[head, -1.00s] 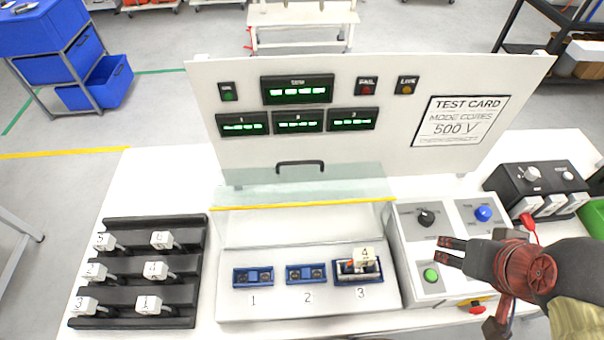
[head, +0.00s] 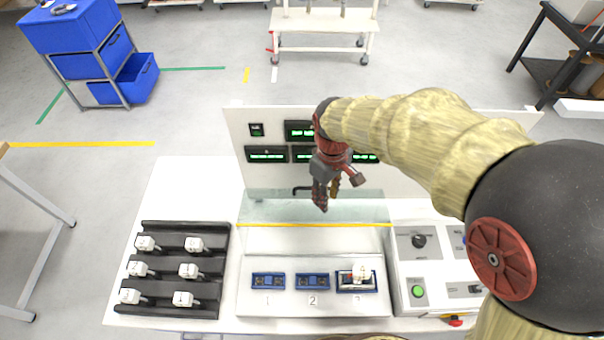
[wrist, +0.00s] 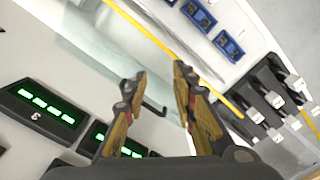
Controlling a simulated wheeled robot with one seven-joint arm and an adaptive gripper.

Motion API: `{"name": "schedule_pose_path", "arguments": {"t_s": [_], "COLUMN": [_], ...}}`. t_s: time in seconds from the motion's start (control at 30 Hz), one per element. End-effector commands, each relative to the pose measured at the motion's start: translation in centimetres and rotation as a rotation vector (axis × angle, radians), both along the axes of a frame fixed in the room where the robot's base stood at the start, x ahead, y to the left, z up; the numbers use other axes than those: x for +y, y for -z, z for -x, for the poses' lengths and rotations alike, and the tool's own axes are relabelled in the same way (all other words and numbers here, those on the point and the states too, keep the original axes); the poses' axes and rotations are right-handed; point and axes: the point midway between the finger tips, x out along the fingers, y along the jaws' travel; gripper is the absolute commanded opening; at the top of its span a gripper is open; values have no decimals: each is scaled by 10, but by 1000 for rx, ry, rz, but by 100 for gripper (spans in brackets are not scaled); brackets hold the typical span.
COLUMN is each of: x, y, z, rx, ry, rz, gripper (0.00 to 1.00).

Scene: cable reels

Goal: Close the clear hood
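The clear hood (head: 270,212) sits above the white test fixture (head: 255,300), a see-through sheet by the upright panel with a yellow strip (head: 262,225) below it. I cannot tell its exact tilt. Its black handle (head: 301,190) is partly hidden behind my gripper (head: 320,204) in the head view. In the wrist view, the handle (wrist: 154,107) shows between the two spread fingers of my gripper (wrist: 159,78), which is open and empty. I cannot tell whether a finger touches the handle. The hood's glass (wrist: 95,35) shows at upper left there.
Blue sockets (head: 268,281) lie in front of the hood; the third (head: 356,288) holds a white-topped part. A black rack (head: 165,285) with several labelled plugs stands left. A control box (head: 405,265) stands right. My arm covers much of the display panel (head: 240,130).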

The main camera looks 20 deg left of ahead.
Motion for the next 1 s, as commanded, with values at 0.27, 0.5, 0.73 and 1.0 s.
{"name": "schedule_pose_path", "arguments": {"t_s": [0.27,0.5,0.73,1.0], "x": [75,99,98,97], "y": [28,8,9,39], "z": [-34,-62,-61,-61], "rx": [14,-40,-35,-30], "ry": [-423,-697,-828,-837], "rz": [-4,-36,-35,-33], "gripper": [27,27,27,27]}}
